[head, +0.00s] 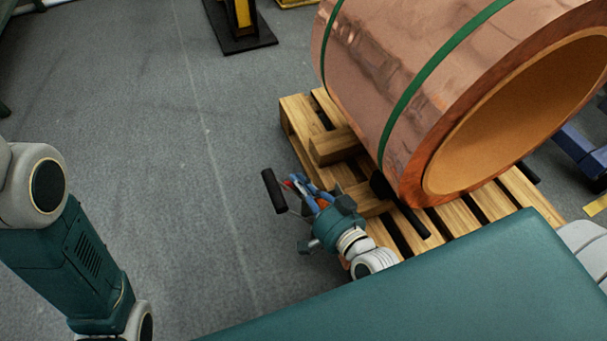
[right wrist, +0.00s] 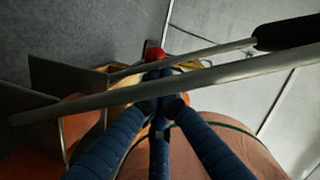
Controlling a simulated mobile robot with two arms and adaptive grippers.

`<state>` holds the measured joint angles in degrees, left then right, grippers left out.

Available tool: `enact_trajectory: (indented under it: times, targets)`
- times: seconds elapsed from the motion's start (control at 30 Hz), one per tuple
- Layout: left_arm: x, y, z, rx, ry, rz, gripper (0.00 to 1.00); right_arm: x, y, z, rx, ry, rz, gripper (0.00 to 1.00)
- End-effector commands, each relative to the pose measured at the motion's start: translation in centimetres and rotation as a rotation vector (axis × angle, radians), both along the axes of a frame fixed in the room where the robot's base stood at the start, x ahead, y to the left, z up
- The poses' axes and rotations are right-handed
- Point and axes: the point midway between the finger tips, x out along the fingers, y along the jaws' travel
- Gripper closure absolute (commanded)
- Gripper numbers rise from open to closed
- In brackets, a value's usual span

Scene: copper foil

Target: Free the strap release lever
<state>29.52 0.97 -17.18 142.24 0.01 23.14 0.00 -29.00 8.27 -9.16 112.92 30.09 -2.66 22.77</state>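A metal bar with a black grip (head: 272,190) sticks out beside my right gripper (head: 304,190), left of the pallet. In the right wrist view, two long metal bars (right wrist: 200,82) cross the picture, with the black grip (right wrist: 290,32) at upper right. A red piece (right wrist: 155,53) shows behind them. Blue ribbed fingers of my right gripper (right wrist: 162,108) come together close under the bars. I cannot tell whether they close on a bar or the red piece. Which part is the release lever is unclear. My left arm shows at the left; its gripper is out of view.
A large copper coil (head: 385,85) with green straps (head: 420,85) lies on a wooden pallet (head: 300,115). A second black handle (head: 410,218) lies at the coil's near side. A black-based stand (head: 242,40) is at the top. Floor left of the pallet is clear.

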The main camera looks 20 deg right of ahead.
Motion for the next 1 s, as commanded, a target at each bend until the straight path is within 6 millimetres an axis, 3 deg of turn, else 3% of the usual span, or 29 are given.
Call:
enact_trajectory:
  times: [0.47,0.57,1.0]
  targets:
    - [0.1,0.0,-0.1,0.000,0.003,-0.001,0.67,-0.4,0.1,-0.1,-0.006,0.001,0.003,1.00]
    - [0.1,0.0,-0.1,0.000,0.003,0.000,0.67,-1.5,-0.1,0.0,-0.007,0.003,0.003,1.00]
    - [0.1,0.0,-0.1,0.000,0.003,-0.001,0.67,-9.9,-2.1,1.5,-0.008,0.002,0.003,1.00]
